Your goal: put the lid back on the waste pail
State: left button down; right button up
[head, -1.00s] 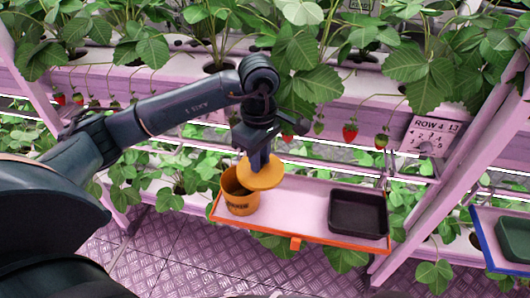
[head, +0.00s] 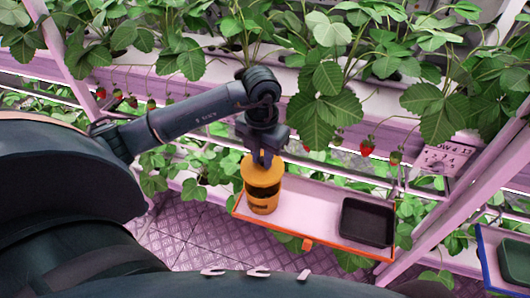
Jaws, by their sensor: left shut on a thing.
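The orange waste pail (head: 263,202) stands upright at the left end of the pink tray with an orange rim. The round yellow-orange lid (head: 262,172) is over the pail's mouth and covers it. It looks level and in line with the pail; I cannot tell if it is fully seated. My left gripper (head: 264,158) points down and is shut on the lid from above. Its fingers hide the lid's handle. My right gripper is not in view.
The pail's tray (head: 318,212) also holds a black bin (head: 367,221) at its right. A blue-edged tray with a green bin (head: 514,260) is at the far right. Strawberry plants and red berries (head: 367,148) hang behind the arm. A pink rack post stands to the right.

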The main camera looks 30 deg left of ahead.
pick_arm(q)
jog(key=shift+f+b, duration=0.35)
jog(key=shift+f, duration=0.25)
notch_tip(320, 180, down, 3)
jog(key=shift+f+b, duration=0.1)
jog(key=shift+b, duration=1.05)
jog(key=shift+f+b, duration=0.6)
jog(key=shift+f, duration=0.4)
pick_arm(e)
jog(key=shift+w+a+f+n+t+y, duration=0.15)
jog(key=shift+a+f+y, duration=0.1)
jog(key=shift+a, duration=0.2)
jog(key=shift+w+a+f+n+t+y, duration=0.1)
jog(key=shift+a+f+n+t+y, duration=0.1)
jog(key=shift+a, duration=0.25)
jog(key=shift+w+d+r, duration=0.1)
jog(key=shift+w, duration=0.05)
pick_arm(q)
jog(key=shift+f+b, duration=0.15)
jog(key=shift+b, duration=0.45)
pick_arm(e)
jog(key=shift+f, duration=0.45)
pick_arm(q)
jog(key=c, duration=1.2)
grip_release()
